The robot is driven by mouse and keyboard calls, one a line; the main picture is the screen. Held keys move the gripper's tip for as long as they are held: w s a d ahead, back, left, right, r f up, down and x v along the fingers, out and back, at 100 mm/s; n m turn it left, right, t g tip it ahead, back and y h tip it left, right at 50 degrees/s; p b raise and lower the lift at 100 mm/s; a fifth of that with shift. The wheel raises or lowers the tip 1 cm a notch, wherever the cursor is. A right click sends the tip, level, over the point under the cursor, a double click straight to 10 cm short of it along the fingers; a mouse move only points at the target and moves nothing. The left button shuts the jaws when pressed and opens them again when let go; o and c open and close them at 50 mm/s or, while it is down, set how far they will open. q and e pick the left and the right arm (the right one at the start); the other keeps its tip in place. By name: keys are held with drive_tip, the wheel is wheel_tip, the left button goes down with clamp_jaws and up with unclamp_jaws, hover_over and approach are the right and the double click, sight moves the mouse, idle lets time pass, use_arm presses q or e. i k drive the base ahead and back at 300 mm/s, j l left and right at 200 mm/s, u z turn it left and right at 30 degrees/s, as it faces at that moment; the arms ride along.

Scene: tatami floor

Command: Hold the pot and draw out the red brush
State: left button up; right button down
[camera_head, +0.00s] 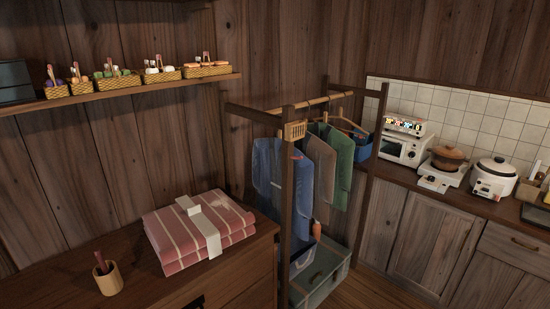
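A small tan pot (108,281) stands upright on the dark wooden chest top at the lower left. Slim handles stick up out of it, and a reddish one (99,258) leans to the left. The lower ends of the handles are hidden inside the pot. I cannot tell for sure how many handles there are. Neither of my grippers shows in this view.
Folded red striped cloth (171,236) with a pale band lies right of the pot on the chest (60,283). A shelf (130,92) with small baskets hangs above. A clothes rack (288,190) stands to the right, then a counter with appliances. The chest top around the pot is clear.

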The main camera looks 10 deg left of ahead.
sight(97, 253)
drive_tip(key=u, duration=1.75)
